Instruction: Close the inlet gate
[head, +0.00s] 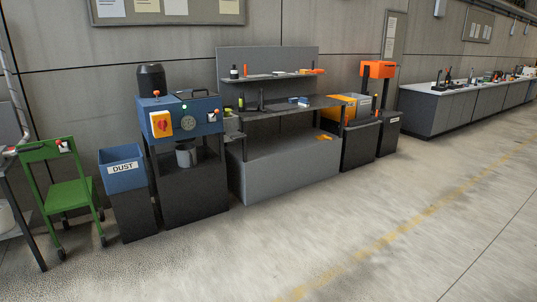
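I cannot clearly make out which part is the inlet gate, or whether it is open or shut. A blue machine (204,129) stands against the wall on a dark stand. It has a yellow panel with a red switch (162,125), a round face (188,123), a green light and a dark cylinder (151,80) on top. Another orange-topped unit (378,69) stands farther right on a dark post. Neither of my grippers is in view.
A blue bin marked DUST (122,169) and a green cart (68,193) stand left of the machine. A grey workbench (290,178) with shelves is to its right, then dark bins (359,147) and a long counter (450,112). The concrete floor in front is clear.

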